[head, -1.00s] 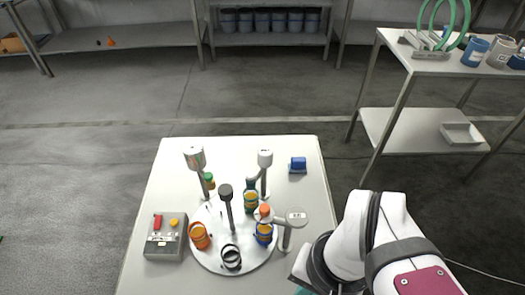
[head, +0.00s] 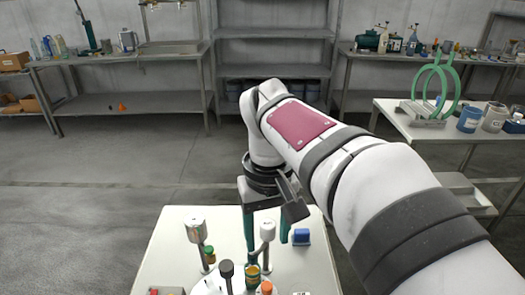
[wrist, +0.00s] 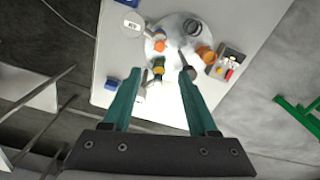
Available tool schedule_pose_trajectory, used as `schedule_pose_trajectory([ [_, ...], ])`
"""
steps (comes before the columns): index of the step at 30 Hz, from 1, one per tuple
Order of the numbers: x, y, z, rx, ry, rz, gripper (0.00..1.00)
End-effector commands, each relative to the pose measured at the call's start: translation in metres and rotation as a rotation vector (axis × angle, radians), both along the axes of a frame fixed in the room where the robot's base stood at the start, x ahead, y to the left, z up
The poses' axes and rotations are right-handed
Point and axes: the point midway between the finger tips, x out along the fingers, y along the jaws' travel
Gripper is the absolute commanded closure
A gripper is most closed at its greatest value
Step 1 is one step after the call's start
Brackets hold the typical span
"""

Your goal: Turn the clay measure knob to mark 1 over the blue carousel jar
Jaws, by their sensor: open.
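My gripper (head: 267,244) is open and empty, with its two teal fingers pointing down above the back of the white table. The wrist view shows the fingers (wrist: 162,74) spread apart, with a green and yellow jar (wrist: 159,68) beyond the gap. An orange, clay-coloured part (head: 267,287) shows at the bottom edge of the head view. I cannot tell whether it is the measure knob, and no mark is readable.
The white carousel disc (wrist: 174,25) carries several jars. Posts with a white-topped head (head: 196,228) and a dark head (head: 226,268) rise around it. A control box (wrist: 222,66) and a blue block (head: 301,237) are on the table (head: 168,250).

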Motion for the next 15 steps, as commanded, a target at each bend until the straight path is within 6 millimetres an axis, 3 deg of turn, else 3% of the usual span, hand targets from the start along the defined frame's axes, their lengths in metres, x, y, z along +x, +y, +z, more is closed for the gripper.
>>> schedule_pose_trajectory([
  [9, -0.002, -0.001, -0.087, 0.001, 0.005, -0.004, 0.41],
  [15, -0.002, -0.001, -0.132, 0.003, 0.003, -0.006, 0.41],
])
